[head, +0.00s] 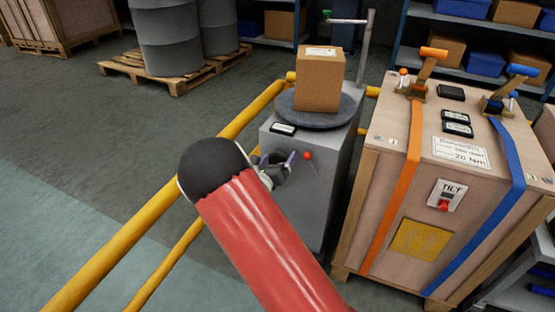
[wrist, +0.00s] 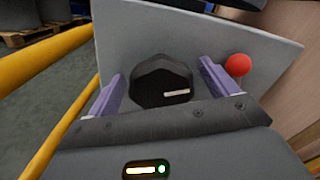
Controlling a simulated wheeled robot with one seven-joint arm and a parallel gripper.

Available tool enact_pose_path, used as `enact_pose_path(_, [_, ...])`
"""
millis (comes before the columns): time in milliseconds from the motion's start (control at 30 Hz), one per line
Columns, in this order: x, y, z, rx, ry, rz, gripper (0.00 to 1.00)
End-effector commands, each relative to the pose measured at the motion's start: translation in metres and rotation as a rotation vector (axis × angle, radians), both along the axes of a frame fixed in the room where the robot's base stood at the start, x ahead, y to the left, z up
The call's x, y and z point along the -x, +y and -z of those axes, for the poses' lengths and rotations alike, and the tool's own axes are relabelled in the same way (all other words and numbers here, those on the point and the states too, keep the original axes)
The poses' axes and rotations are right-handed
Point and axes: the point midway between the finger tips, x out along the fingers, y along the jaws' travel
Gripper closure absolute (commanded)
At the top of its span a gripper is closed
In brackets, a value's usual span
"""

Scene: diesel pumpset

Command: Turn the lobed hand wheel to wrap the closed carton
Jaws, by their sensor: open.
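The lobed hand wheel (wrist: 160,82) is a dark knob with a pale bar mark, on the front of a grey cabinet (head: 328,200). My gripper (wrist: 161,72) is open, its two purple fingers on either side of the wheel, with gaps visible. In the head view my gripper (head: 280,166) is at the cabinet front, and the wheel is mostly hidden by it. The closed carton (head: 319,82) is brown and stands upright on a round dark turntable (head: 291,104) on top of the cabinet.
A red ball knob (wrist: 238,65) is right of the wheel, near my right finger. Yellow rails (head: 150,208) run along the left. A large wooden crate (head: 395,200) with orange and blue straps stands close on the right. A post (head: 365,45) rises behind the carton.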

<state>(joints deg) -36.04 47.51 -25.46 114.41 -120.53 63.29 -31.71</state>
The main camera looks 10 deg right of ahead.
Motion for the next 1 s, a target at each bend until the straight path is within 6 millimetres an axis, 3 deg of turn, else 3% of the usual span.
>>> enact_pose_path(233, [-0.0012,-0.0007,0.0,-0.001,-0.001,0.0,0.14])
enact_pose_path(600, [-0.0009,-0.0004,0.0001,-0.001,-0.001,0.0,0.58])
enact_pose_path(1000, [-0.0005,-0.001,0.0024,-0.079,-0.058,0.0,0.58])
